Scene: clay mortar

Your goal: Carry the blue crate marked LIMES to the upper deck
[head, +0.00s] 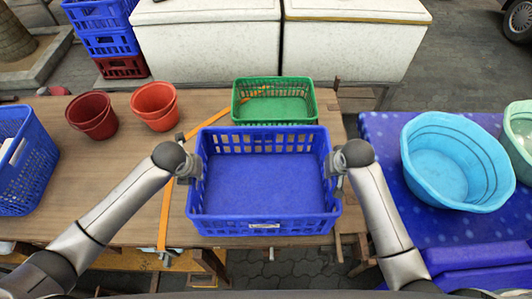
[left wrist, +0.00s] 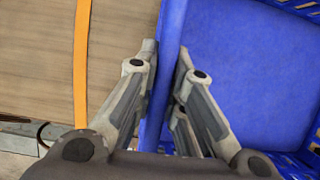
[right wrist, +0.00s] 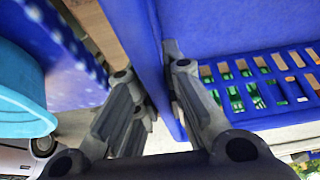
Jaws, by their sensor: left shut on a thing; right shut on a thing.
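The blue crate (head: 264,186) is empty and roughly level at the front of the wooden table, with its near wall at the table's front edge. A small pale label (head: 264,226) sits on its near wall; its lettering is too small to read. My left gripper (head: 193,168) is shut on the left wall, one finger inside and one outside, as the left wrist view shows (left wrist: 167,62). My right gripper (head: 337,164) is shut on the right wall, also seen in the right wrist view (right wrist: 165,60). I cannot tell whether the crate touches the table. No upper deck is identifiable.
A green crate (head: 275,108) stands just behind. Two reddish pots (head: 92,116) and another blue crate (head: 28,170) are on the table's left. White chests (head: 210,40) stand behind. A light-blue basin (head: 455,160) sits on the blue-covered table at right. An orange strip (head: 164,215) lies left.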

